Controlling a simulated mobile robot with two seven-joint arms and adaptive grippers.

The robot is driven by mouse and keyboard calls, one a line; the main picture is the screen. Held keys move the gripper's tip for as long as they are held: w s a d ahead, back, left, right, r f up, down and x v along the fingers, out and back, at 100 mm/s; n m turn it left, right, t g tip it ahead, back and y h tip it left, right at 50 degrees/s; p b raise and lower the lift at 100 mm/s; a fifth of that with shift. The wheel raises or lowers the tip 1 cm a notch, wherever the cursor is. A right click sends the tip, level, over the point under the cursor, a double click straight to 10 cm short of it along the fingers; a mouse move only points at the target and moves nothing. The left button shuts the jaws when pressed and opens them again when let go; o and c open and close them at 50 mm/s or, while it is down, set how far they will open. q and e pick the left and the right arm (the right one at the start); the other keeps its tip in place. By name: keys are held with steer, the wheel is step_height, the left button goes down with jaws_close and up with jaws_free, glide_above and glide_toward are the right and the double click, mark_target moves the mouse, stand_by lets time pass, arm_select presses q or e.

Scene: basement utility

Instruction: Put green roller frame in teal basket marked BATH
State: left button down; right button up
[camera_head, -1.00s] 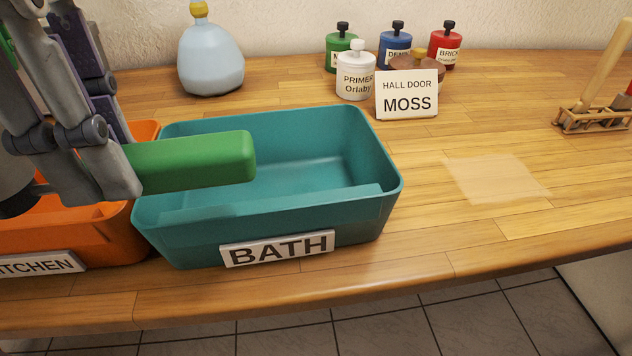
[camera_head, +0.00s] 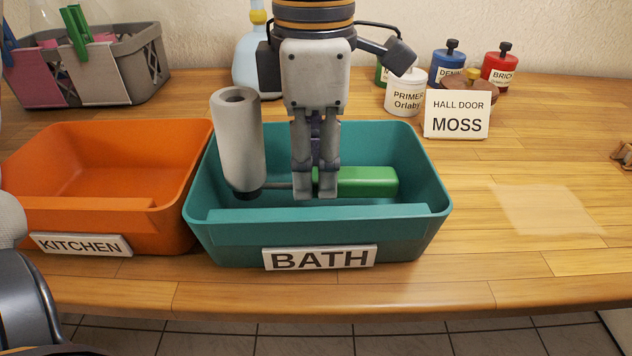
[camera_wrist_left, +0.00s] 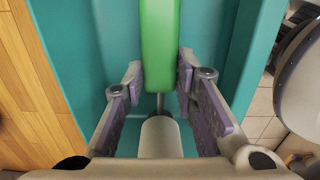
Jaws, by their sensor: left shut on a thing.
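The green roller frame has a green handle (camera_head: 365,181), a thin metal rod and a pale grey roller (camera_head: 238,140) standing upright at its left end. The handle lies level within the teal basket marked BATH (camera_head: 420,222). My left gripper (camera_head: 316,192) comes down from above into the basket and is shut on the frame near the handle's rod end. In the left wrist view, the fingers (camera_wrist_left: 160,82) flank the green handle (camera_wrist_left: 160,40), with teal walls around it. I cannot tell whether the frame touches the basket floor. My right gripper is not in view.
An orange basket marked KITCHEN (camera_head: 30,170) stands close at the left. A grey caddy (camera_head: 140,65) is behind it. A pale blue bottle (camera_head: 247,70), paint pots and a MOSS card (camera_head: 457,115) stand behind the teal basket. The counter at the right is mostly clear.

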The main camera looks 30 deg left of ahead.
mark_target(316, 171)
arm_select(q)
step_height(316, 171, down, 3)
steer(key=shift+w+f, duration=0.15)
steer(key=shift+f, duration=0.05)
steer(key=c, duration=1.3)
jaws_free()
steer(key=shift+r, duration=0.1)
step_height(316, 171, up, 12)
steer(key=shift+f, duration=0.1)
